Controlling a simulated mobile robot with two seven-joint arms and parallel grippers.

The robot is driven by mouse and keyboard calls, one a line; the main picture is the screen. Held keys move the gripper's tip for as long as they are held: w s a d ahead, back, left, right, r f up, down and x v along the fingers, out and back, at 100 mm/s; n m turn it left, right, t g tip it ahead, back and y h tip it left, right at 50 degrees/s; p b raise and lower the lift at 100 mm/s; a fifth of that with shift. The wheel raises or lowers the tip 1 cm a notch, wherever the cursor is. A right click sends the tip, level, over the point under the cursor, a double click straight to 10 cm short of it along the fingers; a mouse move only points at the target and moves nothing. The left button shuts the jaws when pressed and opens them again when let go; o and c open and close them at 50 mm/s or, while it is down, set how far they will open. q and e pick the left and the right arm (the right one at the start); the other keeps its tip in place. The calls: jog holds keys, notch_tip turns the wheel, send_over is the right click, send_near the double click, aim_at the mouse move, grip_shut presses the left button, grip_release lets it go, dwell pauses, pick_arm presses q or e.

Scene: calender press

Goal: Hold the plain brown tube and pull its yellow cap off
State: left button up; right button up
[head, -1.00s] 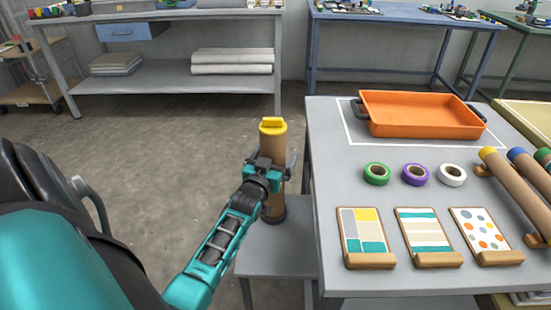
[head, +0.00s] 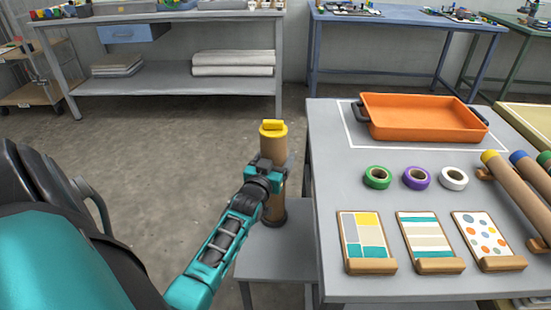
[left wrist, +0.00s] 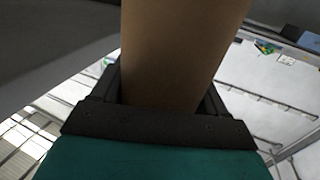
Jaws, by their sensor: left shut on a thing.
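The plain brown tube (head: 274,206) stands upright in a dark base on a low grey stand to the left of the table. Its yellow cap (head: 273,129) sits on its top end. My left gripper (head: 270,170) is shut around the tube at mid height. In the left wrist view the tube (left wrist: 180,55) runs between the two dark fingers, and the cap is out of that view. My right gripper is in neither view.
The low grey stand (head: 270,262) adjoins the grey table (head: 330,170). On the table are an orange tray (head: 420,128), green, purple and white tape rolls, and three pattern cards. Several brown tubes with coloured caps (head: 491,156) lie at the right.

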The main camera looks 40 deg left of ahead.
pick_arm(q)
jog(key=o, duration=0.5)
jog(key=c, duration=0.3)
jog(key=o, duration=0.9)
jog(key=shift+o, duration=0.2)
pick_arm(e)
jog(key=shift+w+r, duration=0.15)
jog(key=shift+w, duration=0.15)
pick_arm(q)
jog(key=shift+s, duration=0.1)
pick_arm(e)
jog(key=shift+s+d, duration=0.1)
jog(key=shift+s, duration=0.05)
